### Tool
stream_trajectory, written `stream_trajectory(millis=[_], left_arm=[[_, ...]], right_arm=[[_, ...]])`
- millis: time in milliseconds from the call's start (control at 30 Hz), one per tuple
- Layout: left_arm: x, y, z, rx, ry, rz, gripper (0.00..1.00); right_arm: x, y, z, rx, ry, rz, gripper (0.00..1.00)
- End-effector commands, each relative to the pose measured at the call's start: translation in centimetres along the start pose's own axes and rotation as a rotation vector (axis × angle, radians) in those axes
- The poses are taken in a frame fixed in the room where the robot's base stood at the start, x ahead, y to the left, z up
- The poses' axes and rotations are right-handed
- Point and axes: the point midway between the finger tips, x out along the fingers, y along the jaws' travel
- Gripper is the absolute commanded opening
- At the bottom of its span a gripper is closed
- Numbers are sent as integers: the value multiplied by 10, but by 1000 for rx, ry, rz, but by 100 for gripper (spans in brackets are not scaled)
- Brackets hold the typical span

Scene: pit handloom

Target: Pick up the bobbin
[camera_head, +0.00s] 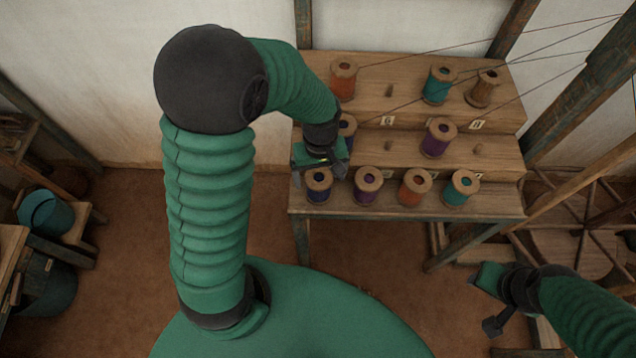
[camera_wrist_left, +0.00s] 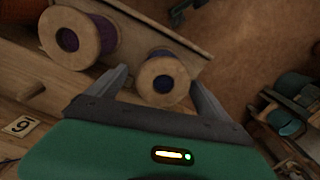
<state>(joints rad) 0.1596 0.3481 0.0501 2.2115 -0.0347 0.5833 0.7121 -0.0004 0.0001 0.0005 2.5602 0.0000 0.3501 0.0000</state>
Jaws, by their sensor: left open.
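My left gripper (camera_head: 322,167) is open above the front-left corner of the stepped rack. In the left wrist view its two fingers (camera_wrist_left: 158,76) stand apart on either side of a wooden bobbin with dark blue thread (camera_wrist_left: 163,84). I cannot tell whether they touch it. This bobbin (camera_head: 319,185) stands on the lowest step in the head view. A purple bobbin (camera_head: 368,184) stands beside it on the right and also shows in the wrist view (camera_wrist_left: 70,40).
The lowest step also holds an orange bobbin (camera_head: 415,188) and a teal one (camera_head: 460,188). Another purple bobbin (camera_head: 437,138) stands on the middle step. A dark bobbin (camera_head: 347,128) is partly hidden behind my left wrist. Threads run from the rack to the upper right.

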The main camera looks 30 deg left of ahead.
Motion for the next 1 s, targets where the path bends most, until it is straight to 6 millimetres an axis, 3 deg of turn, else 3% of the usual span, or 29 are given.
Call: stream_trajectory(millis=[367,633,1000], left_arm=[[56,-7,-3,0,-4,2,90],[59,-6,-2,0,0,3,88],[59,-6,-3,1,-1,3,40]], right_arm=[[6,0,1,1,0,0,36],[6,0,1,0,0,0,36],[6,0,1,1,0,0,36]])
